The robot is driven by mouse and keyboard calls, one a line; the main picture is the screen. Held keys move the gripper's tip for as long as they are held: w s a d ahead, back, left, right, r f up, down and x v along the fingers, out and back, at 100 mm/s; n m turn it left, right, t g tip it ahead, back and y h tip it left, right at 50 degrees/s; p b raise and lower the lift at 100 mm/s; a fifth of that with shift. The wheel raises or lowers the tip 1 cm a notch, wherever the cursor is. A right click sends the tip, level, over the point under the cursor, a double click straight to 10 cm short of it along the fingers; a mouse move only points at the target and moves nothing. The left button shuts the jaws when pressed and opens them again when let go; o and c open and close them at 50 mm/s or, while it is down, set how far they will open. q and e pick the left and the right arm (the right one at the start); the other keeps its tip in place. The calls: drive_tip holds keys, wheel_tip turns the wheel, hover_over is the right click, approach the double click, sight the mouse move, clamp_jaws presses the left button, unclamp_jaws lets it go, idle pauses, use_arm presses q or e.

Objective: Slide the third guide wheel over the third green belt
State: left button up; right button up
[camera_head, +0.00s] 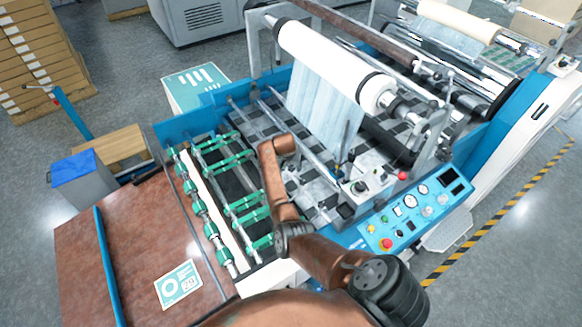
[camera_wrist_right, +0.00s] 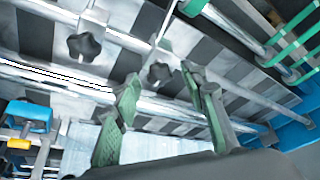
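Several green belts (camera_head: 243,204) run across the feed end of the blue machine, left of my right arm. Green wheel-like parts (camera_head: 211,231) sit spaced along a bar at that end. I cannot tell which of them is the third guide wheel. In the right wrist view, green strips (camera_wrist_right: 299,52) show at the upper right. My right gripper (camera_wrist_right: 158,76) is open there, its two green-padded fingers apart with nothing between them. A black knob (camera_wrist_right: 158,73) on a metal rod shows beyond the fingertips. The right fingers are not clear in the head view. My left gripper is out of view.
A large white film roll (camera_head: 335,65) stands above the machine bed. A control panel (camera_head: 415,212) is at right. A brown table (camera_head: 135,240) adjoins the feed end. Another black knob (camera_wrist_right: 86,45) and several metal rods lie close to my right gripper.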

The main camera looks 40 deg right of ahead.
clamp_jaws()
idle(0.5)
